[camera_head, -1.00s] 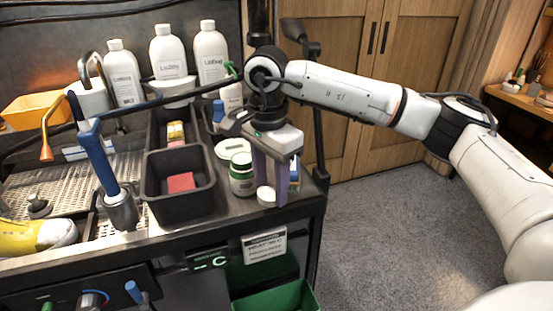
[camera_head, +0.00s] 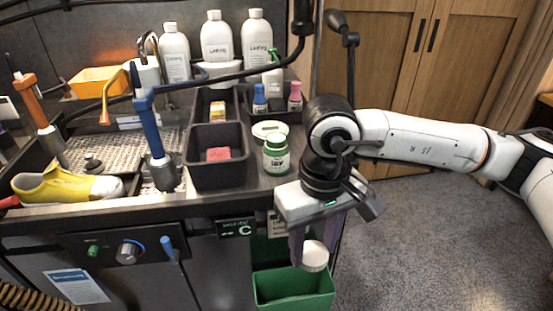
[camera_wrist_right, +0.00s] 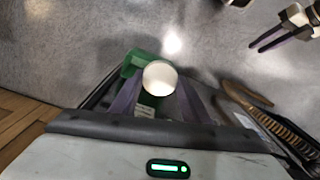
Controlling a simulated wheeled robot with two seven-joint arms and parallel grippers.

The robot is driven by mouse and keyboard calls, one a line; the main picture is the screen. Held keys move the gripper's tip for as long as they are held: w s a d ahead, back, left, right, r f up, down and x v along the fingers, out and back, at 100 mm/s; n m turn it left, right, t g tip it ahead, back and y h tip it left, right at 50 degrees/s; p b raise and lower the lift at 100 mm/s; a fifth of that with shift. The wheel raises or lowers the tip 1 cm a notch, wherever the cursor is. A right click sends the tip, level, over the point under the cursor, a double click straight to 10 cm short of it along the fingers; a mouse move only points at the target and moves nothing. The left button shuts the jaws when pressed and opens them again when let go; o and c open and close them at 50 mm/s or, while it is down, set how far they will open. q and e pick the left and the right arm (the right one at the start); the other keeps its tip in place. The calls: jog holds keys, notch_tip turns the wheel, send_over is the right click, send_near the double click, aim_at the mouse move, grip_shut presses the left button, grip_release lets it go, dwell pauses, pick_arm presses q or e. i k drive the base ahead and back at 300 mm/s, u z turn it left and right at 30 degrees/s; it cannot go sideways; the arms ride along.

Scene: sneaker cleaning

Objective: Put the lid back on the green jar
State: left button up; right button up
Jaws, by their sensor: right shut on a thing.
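The green jar (camera_head: 276,160) stands upright on the counter, right of the black bins. Its top looks white; I cannot make out its inside. My right gripper (camera_head: 306,256) is shut on the white round lid (camera_head: 315,257), in front of the counter edge and nearer to me than the jar. The lid is apart from the jar. In the right wrist view the lid (camera_wrist_right: 160,78) sits between the purple fingertips. My left gripper (camera_wrist_right: 257,47) shows only at the upper right of that view, its fingers apart and empty.
A green bin (camera_head: 293,287) is below the held lid. A white dish (camera_head: 268,130) lies behind the jar, with small blue and pink bottles (camera_head: 295,97) further back. Black bins (camera_head: 217,170) stand left of the jar. A yellow sneaker (camera_head: 65,187) is at the left.

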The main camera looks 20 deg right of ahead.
aim_at(275, 150)
jog(key=u, duration=2.9)
jog(key=k, duration=1.8)
jog(key=z, duration=2.15)
